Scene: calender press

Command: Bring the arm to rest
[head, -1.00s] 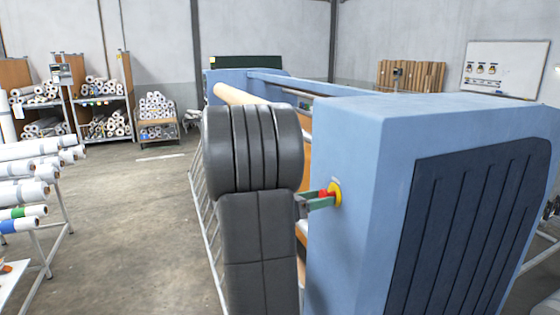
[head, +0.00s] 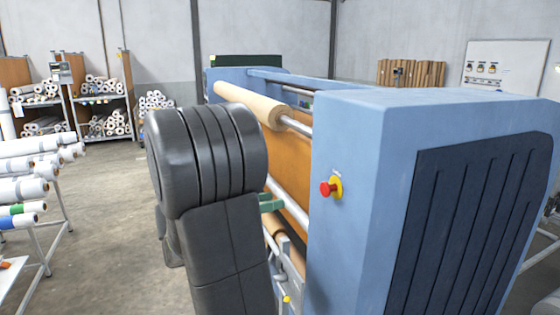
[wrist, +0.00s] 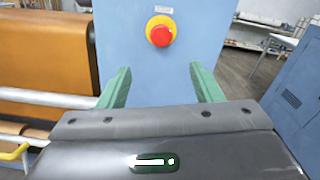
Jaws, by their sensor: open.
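My gripper (wrist: 160,88) is open and empty in the wrist view, its two green fingers standing apart. A red emergency stop button on a yellow base (wrist: 161,31) is ahead of the fingers on the blue press housing (wrist: 115,50), apart from them. In the head view the red button (head: 326,189) is on the side of the blue press (head: 345,130), clear of my arm. My dark arm (head: 215,200) stands left of it, with part of a green finger (head: 271,203) showing; the rest of the gripper is hidden behind the arm.
A beige roll (head: 250,104) and orange web (head: 285,170) run along the press close to my arm. A rack of white rolls (head: 30,185) stands at the left. Open floor (head: 110,220) lies between the rack and the press.

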